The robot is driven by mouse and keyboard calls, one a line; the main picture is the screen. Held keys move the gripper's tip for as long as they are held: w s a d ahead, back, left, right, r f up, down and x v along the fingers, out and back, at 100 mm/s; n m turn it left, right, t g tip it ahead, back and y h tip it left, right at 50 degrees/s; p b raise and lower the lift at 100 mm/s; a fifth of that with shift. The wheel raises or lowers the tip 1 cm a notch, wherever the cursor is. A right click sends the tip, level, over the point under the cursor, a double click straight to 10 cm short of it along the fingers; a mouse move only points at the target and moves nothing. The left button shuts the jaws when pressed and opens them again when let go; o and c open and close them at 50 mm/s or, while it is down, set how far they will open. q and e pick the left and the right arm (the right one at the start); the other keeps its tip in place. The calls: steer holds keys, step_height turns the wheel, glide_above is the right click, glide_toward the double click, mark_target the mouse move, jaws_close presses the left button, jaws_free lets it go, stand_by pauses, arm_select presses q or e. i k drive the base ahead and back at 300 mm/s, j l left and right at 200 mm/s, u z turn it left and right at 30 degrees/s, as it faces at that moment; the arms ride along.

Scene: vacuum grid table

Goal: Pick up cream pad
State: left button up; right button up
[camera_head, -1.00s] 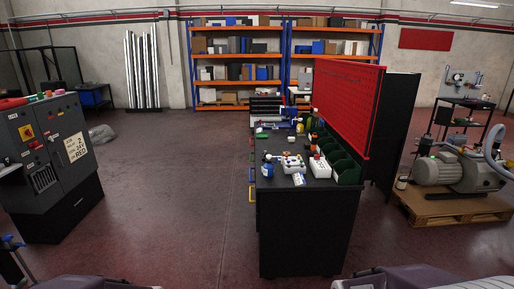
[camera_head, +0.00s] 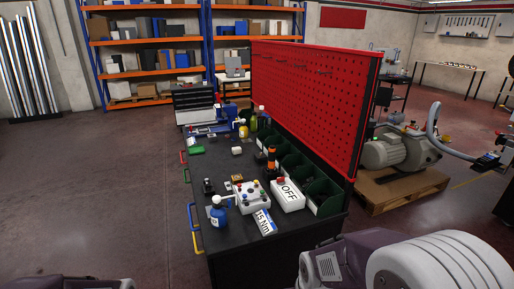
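I cannot pick out a cream pad for certain. A small cream-white piece (camera_head: 237,151) lies on the dark workbench top (camera_head: 222,172), near its middle, but it is too small to tell whether it is a pad. Neither of my grippers shows. Only parts of my own arms show along the bottom edge, large at the lower right and a sliver at the lower left.
On the bench are a blue bottle (camera_head: 218,213), a white control box (camera_head: 252,197), an OFF box (camera_head: 287,195), a 15 Nm label (camera_head: 265,222) and green bins (camera_head: 322,194). A red pegboard (camera_head: 310,95) stands along the right. Floor at left is clear.

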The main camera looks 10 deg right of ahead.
mark_target(236, 150)
steer(key=z, duration=0.2)
steer(key=i+j, duration=0.1)
steer(key=j, duration=0.45)
steer(key=i+j, duration=0.15)
steer(key=j, duration=0.25)
steer(key=i+j, duration=0.15)
steer(key=j, duration=0.25)
steer(key=i+j, duration=0.15)
steer(key=j, duration=0.25)
steer(key=i+j, duration=0.2)
steer(key=j, duration=0.2)
steer(key=i+j, duration=0.15)
steer(key=j, duration=0.2)
steer(key=i+j, duration=0.1)
steer(key=i, duration=0.55)
steer(key=i+j, duration=0.1)
steer(key=i, duration=0.6)
steer(key=i+l, duration=0.3)
